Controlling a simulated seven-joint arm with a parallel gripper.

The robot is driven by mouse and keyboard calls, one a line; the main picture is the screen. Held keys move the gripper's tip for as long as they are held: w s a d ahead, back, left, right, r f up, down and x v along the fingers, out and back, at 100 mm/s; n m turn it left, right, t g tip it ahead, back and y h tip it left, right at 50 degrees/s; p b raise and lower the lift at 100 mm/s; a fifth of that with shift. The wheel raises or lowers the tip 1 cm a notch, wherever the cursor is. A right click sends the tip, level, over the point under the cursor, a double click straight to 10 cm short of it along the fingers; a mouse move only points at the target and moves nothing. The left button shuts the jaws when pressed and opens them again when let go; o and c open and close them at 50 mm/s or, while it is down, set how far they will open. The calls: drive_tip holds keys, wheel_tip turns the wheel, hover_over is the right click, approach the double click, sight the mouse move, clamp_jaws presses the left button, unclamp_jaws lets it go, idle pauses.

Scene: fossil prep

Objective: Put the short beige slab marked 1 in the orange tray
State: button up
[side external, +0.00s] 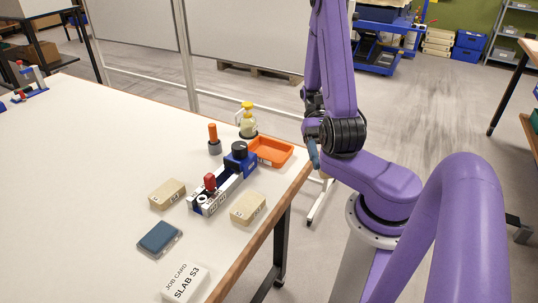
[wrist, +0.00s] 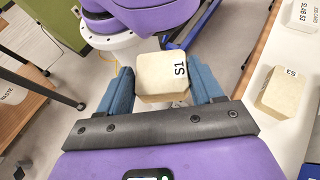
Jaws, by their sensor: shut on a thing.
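My gripper (wrist: 160,92) is shut on a beige slab (wrist: 158,84) marked S1 in the wrist view. The slab sits between the two blue fingers, with floor and my arm's base showing behind it. In the side external view my gripper is mostly hidden by my arm, just off the table's right edge; only a bit of blue finger shows, and I cannot make out the slab there. The orange tray (side external: 283,158) stands at the table's far right corner and looks empty. It is not in the wrist view.
Two more beige slabs (side external: 167,194) (side external: 248,208) lie either side of a blue-and-white fixture (side external: 228,187); one shows S3 in the wrist view (wrist: 280,92). An orange-handled tool (side external: 213,138) and yellow-topped bottle (side external: 248,121) stand by the tray.

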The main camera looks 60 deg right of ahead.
drive_tip(key=w+a+m+t+y, duration=0.2)
drive_tip(key=m+t+y, duration=0.1)
drive_tip(key=m+t, duration=0.3)
drive_tip(key=m+t+h, duration=0.7)
drive_tip(key=m+t, duration=0.7)
drive_tip(key=m, duration=0.1)
hover_over(274, 155)
drive_tip(key=s, duration=0.2)
drive_tip(key=shift+a+f, duration=0.25)
drive_tip(key=shift+f, duration=0.8)
drive_tip(key=shift+a+f, duration=0.2)
drive_tip(key=shift+f, duration=0.8)
drive_tip(key=shift+w+d+f, duration=0.3)
drive_tip(key=shift+w+f, duration=0.2)
drive_tip(key=shift+f, duration=0.3)
drive_tip(key=shift+w+d+f, duration=0.25)
drive_tip(key=shift+w+f, duration=0.25)
drive_tip(key=shift+f, duration=1.9)
